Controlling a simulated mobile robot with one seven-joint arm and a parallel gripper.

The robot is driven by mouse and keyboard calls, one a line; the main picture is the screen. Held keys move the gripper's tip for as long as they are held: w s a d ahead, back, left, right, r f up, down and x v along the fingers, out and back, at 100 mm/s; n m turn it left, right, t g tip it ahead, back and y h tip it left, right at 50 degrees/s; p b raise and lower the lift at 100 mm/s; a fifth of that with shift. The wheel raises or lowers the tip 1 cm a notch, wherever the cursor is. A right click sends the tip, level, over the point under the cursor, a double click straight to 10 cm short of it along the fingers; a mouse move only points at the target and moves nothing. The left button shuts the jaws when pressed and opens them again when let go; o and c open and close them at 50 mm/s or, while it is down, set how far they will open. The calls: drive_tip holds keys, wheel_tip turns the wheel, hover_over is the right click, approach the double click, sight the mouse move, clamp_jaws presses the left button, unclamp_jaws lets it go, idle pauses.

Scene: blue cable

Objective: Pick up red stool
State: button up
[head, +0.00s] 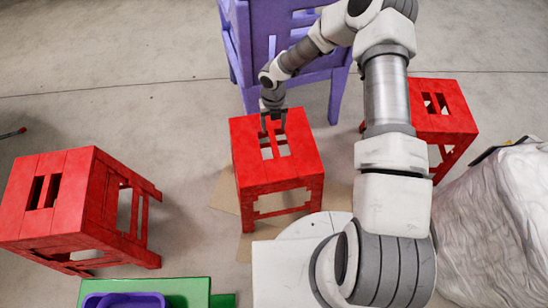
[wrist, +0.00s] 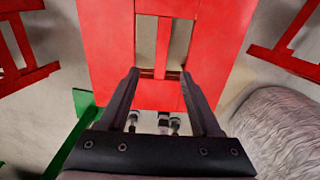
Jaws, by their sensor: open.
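Three red stools stand on the floor in the head view: a middle one (head: 250,165), a left one (head: 75,205) and a right one (head: 450,115) partly behind my arm. Each has slots in its seat. My gripper (head: 274,128) is over the middle stool's seat, near its slots. In the wrist view the gripper (wrist: 164,75) is open, with its two fingers spread on either side of the slots in the red seat (wrist: 228,35). I cannot tell whether the fingertips touch the seat.
A purple chair (head: 240,45) stands just behind the middle stool. A green board (head: 190,290) with a purple tray (head: 125,300) is at the lower left. A pale wrinkled bag (head: 500,220) fills the lower right. Bare floor lies at the upper left.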

sight(274, 144)
wheel_tip(274, 144, down, 11)
drive_tip(key=b, duration=0.3)
drive_tip(key=shift+r, duration=0.1)
drive_tip(key=f+b, duration=0.1)
drive_tip(key=f, duration=0.1)
drive_tip(key=f+b, duration=0.1)
drive_tip(key=f, duration=0.2)
drive_tip(key=shift+w+d+f, duration=0.1)
drive_tip(key=shift+w+f, duration=0.05)
drive_tip(key=shift+w, duration=0.05)
drive_tip(key=shift+c, duration=0.2)
clamp_jaws()
idle(0.8)
